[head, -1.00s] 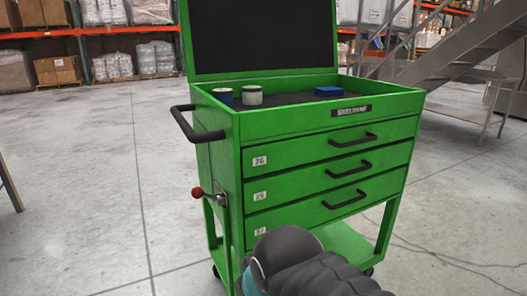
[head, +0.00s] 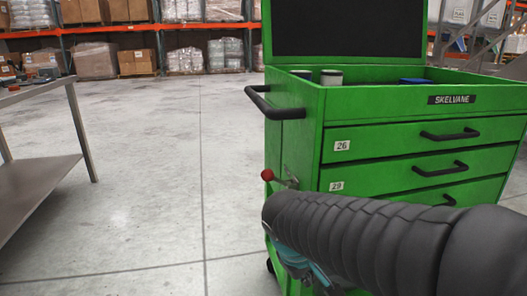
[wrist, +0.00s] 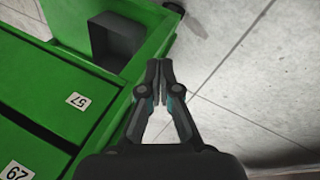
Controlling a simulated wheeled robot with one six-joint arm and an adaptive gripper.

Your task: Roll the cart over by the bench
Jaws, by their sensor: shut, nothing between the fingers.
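The green tool cart (head: 420,131) stands on the right in the head view, close to me, with its lid raised. A black push handle (head: 272,104) is on its left side, and a lever with a red knob (head: 267,175) sits lower on that side. A metal bench (head: 38,92) with a lower shelf is at the left edge, apart from the cart. My gripper (wrist: 159,70) is shut and empty in the wrist view, beside the cart's green lower frame (wrist: 135,85). My arm hides the cart's lower part in the head view.
Clear concrete floor (head: 165,165) lies between bench and cart. Several items, including a white-topped can (head: 331,77) and a blue thing (head: 414,80), sit in the cart's top tray. Loaded racks (head: 150,27) line the back. Metal stairs stand at the far right.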

